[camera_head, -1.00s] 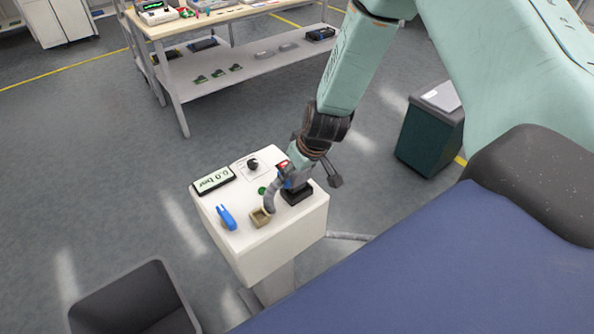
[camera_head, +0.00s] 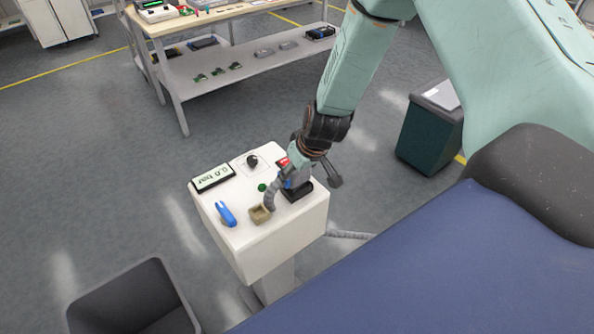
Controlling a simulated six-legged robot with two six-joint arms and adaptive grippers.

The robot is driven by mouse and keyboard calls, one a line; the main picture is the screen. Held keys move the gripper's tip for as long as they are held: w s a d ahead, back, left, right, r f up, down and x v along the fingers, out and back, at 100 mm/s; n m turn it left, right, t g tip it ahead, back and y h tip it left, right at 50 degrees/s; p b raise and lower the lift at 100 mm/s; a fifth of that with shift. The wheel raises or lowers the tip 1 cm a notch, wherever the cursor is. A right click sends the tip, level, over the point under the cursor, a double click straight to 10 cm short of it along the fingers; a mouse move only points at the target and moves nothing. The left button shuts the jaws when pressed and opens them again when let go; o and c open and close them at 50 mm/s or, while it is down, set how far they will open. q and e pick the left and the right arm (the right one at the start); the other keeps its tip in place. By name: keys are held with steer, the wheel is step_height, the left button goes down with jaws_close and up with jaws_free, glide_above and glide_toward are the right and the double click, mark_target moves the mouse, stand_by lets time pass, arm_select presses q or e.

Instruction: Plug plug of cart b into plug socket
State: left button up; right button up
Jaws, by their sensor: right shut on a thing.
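A white pedestal box (camera_head: 262,246) stands in the middle of the view. A black socket-like block (camera_head: 298,192) sits on the right part of its top. My right gripper (camera_head: 290,182) is over this block, shut on a plug that shows only as a small blue and red part. A grey cable curves down from the plug's left side to a beige holder (camera_head: 261,214). My fingers and wrist hide most of the plug, and I cannot tell whether it is seated in the block. My left gripper is not in view.
The box top also bears a pressure display (camera_head: 213,178), a black knob (camera_head: 252,161), a green button (camera_head: 262,187) and a blue lever (camera_head: 226,214). A dark open bin (camera_head: 135,300) stands at lower left, a workbench (camera_head: 235,75) behind, a dark green cabinet (camera_head: 428,135) at right.

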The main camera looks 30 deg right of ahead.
steer(key=shift+f+b, duration=0.35)
steer(key=shift+f, duration=0.1)
steer(key=o, duration=1.7)
steer(key=shift+c, duration=0.2)
steer(key=shift+r, duration=0.1)
steer(key=shift+v, duration=3)
steer(key=v, duration=0.6)
steer(key=shift+x, duration=4.95)
